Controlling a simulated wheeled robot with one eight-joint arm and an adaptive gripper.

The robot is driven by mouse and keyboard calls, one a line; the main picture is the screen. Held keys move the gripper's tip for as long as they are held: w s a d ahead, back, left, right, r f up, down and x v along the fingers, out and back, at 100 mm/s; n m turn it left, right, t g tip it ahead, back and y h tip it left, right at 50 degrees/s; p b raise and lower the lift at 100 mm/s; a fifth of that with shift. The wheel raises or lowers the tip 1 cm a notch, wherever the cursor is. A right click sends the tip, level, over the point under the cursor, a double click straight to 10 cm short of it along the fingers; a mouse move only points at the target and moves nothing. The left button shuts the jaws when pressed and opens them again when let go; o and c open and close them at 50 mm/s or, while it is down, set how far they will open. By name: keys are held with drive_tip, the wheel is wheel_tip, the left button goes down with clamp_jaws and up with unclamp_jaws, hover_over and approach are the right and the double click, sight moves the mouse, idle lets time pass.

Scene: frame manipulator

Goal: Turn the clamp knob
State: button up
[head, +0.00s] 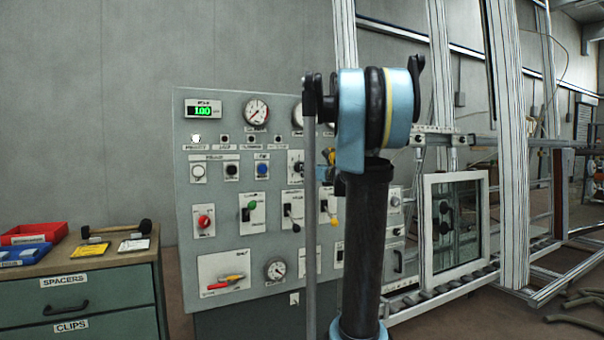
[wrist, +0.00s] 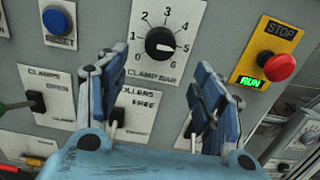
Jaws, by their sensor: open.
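The clamp knob (wrist: 160,43) is a black round dial with a white pointer on a white plate marked CLAMP BAR, with a scale from 0 to 6. In the wrist view the pointer is toward the right, near 5. My gripper (wrist: 160,75) is open and empty, its two blue fingers apart and pointing at the panel. The knob shows beyond and between the fingertips, apparently untouched.
Close by on the panel are a red STOP button (wrist: 280,67) with a lit green RUN display, a blue RESET button (wrist: 56,19) and toggle switches below the knob. A drawer cabinet (head: 110,290) with trays stands at the left. A framed window (head: 455,225) stands at the right.

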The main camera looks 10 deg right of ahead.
drive_tip(key=x, duration=0.9)
drive_tip(key=shift+c, duration=0.6)
drive_tip(key=shift+a, duration=0.1)
drive_tip(key=c, duration=0.9)
